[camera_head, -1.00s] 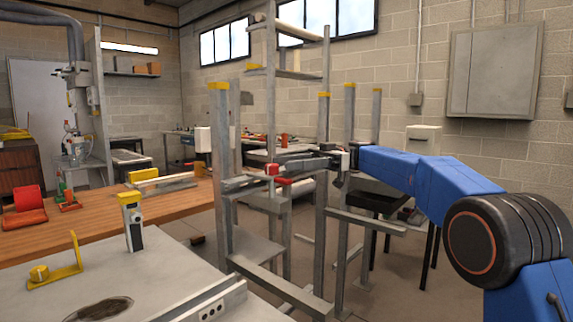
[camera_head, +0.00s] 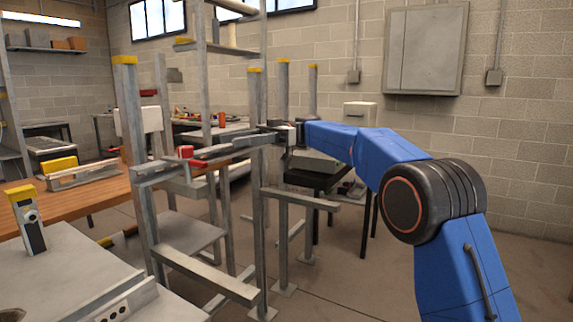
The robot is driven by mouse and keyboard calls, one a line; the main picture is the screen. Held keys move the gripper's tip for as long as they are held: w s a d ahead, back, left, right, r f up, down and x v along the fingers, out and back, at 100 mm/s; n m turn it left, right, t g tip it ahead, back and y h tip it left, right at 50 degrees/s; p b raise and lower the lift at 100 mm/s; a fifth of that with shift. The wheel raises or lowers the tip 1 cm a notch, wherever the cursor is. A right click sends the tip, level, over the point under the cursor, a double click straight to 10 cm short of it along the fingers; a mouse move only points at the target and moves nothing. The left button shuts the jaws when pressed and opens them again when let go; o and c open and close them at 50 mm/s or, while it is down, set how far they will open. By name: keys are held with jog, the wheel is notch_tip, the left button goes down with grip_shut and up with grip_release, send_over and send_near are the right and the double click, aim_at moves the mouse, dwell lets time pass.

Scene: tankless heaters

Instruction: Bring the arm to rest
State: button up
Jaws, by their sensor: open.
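My blue arm reaches in from the lower right, its elbow bent, and stretches left across the middle of the view. My gripper (camera_head: 191,157) is at its far end, in front of a grey metal rack (camera_head: 132,150) with yellow-capped posts. Its long grey fingers appear to end in red tips, set a little apart. I see nothing held between them. I cannot tell whether the fingers touch the rack's bars, which overlap them in the view.
A grey workbench (camera_head: 70,270) fills the lower left, with a yellow-topped post (camera_head: 30,222) on it. A wooden bench (camera_head: 95,197) stands behind. A dark table (camera_head: 325,178) is behind my arm. A grey wall cabinet (camera_head: 427,50) hangs at the back. Floor at the right is clear.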

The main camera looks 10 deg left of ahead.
jog(key=s+d+f+m+t+h, duration=0.1)
jog(key=s+d+f+m+t, duration=0.3)
jog(key=d+m, duration=0.3)
jog(key=s+d+f+m+t+h, duration=0.1)
jog(key=s+d+f+m+t, duration=0.3)
jog(key=d, duration=0.6)
jog(key=s+d+f+m+t+h, duration=0.1)
jog(key=s+d+f+m+t, duration=0.25)
jog(key=d+m, duration=0.35)
jog(key=s+d+f+m+t+h, duration=0.2)
jog(key=s+d+f, duration=0.4)
jog(key=d, duration=0.4)
jog(key=s+d+f+m+t+h, duration=0.2)
jog(key=s+d+f+m+h, duration=0.1)
jog(key=s+d+f, duration=0.4)
jog(key=s+d+f+m+t+h, duration=0.3)
jog(key=s+d+f, duration=0.3)
jog(key=d+f, duration=0.3)
jog(key=d+m, duration=0.1)
jog(key=d, duration=0.3)
jog(key=shift+s+f+m+h, duration=0.3)
jog(key=shift+s+f+m, duration=0.1)
jog(key=shift+a, duration=0.1)
